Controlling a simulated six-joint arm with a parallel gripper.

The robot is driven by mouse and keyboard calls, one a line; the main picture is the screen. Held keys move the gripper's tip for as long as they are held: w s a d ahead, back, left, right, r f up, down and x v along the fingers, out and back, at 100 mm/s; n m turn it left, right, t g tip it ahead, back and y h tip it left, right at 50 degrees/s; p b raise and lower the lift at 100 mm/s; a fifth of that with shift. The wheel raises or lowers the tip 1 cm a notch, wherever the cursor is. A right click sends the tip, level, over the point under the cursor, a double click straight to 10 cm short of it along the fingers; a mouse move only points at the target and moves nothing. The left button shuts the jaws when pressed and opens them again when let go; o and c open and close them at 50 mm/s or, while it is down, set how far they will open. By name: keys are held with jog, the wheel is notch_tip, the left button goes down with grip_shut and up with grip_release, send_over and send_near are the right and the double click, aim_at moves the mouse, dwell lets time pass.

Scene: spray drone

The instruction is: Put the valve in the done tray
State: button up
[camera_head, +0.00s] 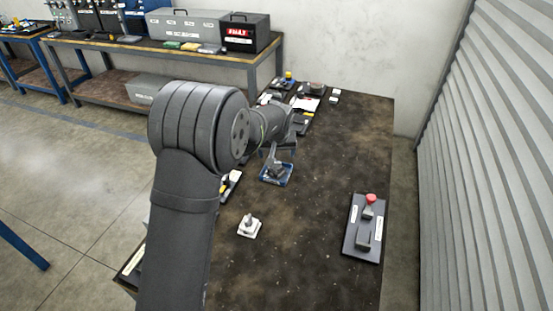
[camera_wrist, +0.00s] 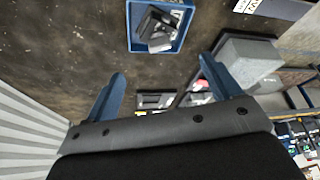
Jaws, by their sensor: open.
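A blue tray (camera_head: 277,173) sits on the dark worktable, with grey and dark parts in it; I cannot tell whether it is the done tray. It also shows in the wrist view (camera_wrist: 160,46) at the top, with several grey and black pieces inside. A small white block with a metal fitting (camera_head: 249,226) stands upright on the table's near part; I cannot tell if it is the valve. My gripper (camera_wrist: 161,72) is open and empty, its two blue fingers spread apart. In the head view it (camera_head: 281,150) is close to the blue tray, partly hidden by my wrist.
A dark panel with a red button (camera_head: 370,199) lies at the table's right edge. Several small parts and black holders (camera_head: 305,103) crowd the far end. A bench with grey and black boxes (camera_head: 245,33) stands behind. Bare table (camera_head: 335,165) lies right of the blue tray.

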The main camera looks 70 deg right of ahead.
aim_at(276, 163)
jog(key=shift+v, duration=1.5)
jog(key=x, duration=1.1)
jog(key=shift+f, duration=0.2)
jog(key=shift+d+f, duration=0.2)
jog(key=shift+r, duration=1.9)
